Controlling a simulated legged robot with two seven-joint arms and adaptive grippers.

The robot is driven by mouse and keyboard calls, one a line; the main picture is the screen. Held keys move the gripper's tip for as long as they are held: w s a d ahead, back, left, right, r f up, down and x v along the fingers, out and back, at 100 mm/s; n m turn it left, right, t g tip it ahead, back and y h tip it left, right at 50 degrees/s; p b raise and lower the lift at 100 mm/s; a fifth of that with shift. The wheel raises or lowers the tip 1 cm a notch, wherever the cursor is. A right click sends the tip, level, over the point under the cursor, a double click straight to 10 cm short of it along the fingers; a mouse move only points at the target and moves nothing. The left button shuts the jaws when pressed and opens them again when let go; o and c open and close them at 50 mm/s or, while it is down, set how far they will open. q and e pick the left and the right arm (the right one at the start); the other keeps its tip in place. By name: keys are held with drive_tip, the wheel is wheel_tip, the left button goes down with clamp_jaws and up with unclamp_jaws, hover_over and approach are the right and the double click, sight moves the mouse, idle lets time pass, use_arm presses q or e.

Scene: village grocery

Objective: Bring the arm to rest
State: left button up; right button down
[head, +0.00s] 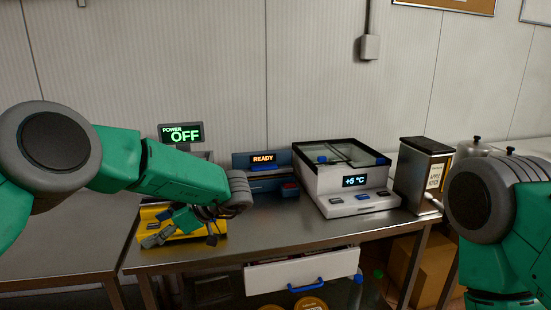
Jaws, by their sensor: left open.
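My left arm (165,172) is green with grey joints and reaches in from the left over the steel table. My left gripper (182,234) is open, with its grey fingers low over a yellow device (158,214) at the table's left end. Nothing shows between the fingers. I cannot tell whether they touch the yellow device, which they partly hide. My right arm (520,245) shows at the right edge, bent downward; its gripper is out of the frame.
The steel table (270,232) holds a display reading POWER OFF (181,134), a blue READY unit (262,160), a white cooler box reading +5 °C (345,185) and a dark dispenser (422,170). Below is a white drawer (280,275) with a blue handle. The table's front middle is clear.

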use_arm(q)
wheel_tip(320, 180, down, 15)
drive_tip(key=a+m+t+h+b, duration=0.1)
drive_tip(key=a+m+t+b, duration=0.15)
drive_tip(key=m+t, duration=0.6)
drive_tip(key=s+d+f+m+h+b, duration=0.35)
drive_tip(key=s+f+m+h, duration=0.35)
drive_tip(key=s+f, duration=0.65)
drive_tip(key=s+f+m+g+h+b, duration=0.1)
drive_tip(key=s+f+g, duration=0.1)
drive_tip(key=s, duration=0.7)
drive_tip(key=s+a+f+m+g+h+b, duration=0.1)
drive_tip(key=s+f+g+h, duration=0.1)
drive_tip(key=s, duration=0.7)
drive_tip(key=s+a+f+m+g+h+b, duration=0.1)
drive_tip(key=s+f+g, duration=0.3)
drive_tip(key=s, duration=0.5)
drive_tip(key=shift+s+a+f+m, duration=0.15)
drive_tip(key=shift+s+f+m, duration=0.2)
drive_tip(key=shift+m, duration=0.2)
